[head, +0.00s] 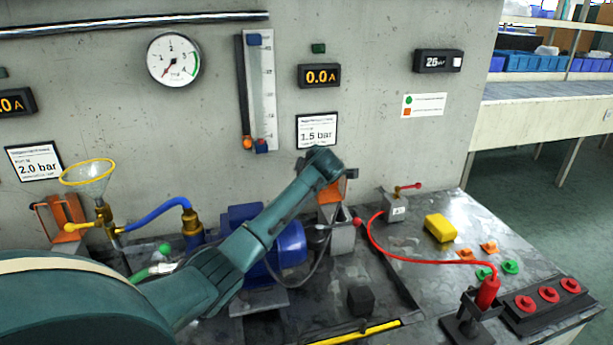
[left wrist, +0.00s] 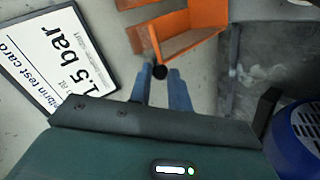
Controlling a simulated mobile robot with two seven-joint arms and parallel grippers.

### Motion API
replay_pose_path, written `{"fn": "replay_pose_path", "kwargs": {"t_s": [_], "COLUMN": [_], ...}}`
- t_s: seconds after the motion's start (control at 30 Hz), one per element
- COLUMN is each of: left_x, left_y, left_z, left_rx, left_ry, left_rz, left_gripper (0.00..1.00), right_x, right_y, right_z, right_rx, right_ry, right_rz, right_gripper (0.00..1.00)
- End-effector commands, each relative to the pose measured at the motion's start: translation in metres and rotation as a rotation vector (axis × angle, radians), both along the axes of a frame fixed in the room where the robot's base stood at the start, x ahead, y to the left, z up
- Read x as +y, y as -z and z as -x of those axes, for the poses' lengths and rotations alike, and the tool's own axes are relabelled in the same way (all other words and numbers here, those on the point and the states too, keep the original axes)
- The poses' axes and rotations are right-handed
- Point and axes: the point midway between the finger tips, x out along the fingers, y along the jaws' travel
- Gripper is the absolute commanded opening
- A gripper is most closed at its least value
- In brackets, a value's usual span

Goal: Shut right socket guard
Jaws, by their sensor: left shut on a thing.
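The right socket guard (head: 330,192) is an orange flap on the wall side above a grey socket box (head: 342,238), partly hidden behind my arm. In the left wrist view the orange guard (left wrist: 190,38) shows as an angled plate with a small black knob (left wrist: 160,72). My left gripper (head: 336,170) reaches the guard from the left, and its fingertips (left wrist: 161,82) are shut on the black knob. How far the guard is swung cannot be told exactly. My right gripper is in no view.
A second orange guard (head: 66,212) stands at the left. A funnel (head: 87,175), blue pump (head: 285,250), yellow block (head: 440,228) and red cable (head: 420,259) occupy the bench. A 1.5 bar card (head: 317,131) hangs just above the gripper.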

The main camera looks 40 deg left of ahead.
Motion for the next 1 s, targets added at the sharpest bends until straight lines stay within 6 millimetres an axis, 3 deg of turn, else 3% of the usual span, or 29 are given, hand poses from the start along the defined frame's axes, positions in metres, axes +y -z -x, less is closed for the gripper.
{"fn": "replay_pose_path", "kwargs": {"t_s": [0.03,0.3,0.8,0.83,1.0], "left_x": [-0.009,-0.021,-0.024,-0.024,-0.023], "left_y": [0.013,0.012,0.006,0.006,0.005], "left_z": [0.002,0.015,0.019,0.019,0.019], "left_rx": [-0.027,-0.141,-0.168,-0.168,-0.168], "left_ry": [0.008,0.003,0.000,0.000,-0.001], "left_rz": [-0.018,-0.166,-0.205,-0.205,-0.206], "left_gripper": [0.00,0.00,0.00,0.21,0.28], "right_x": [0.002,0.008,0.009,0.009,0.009], "right_y": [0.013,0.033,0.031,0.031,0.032], "right_z": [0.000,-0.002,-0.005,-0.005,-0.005], "right_rx": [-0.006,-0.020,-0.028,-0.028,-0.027], "right_ry": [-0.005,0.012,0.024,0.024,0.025], "right_rz": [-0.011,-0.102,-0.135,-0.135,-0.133], "right_gripper": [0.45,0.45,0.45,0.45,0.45]}}
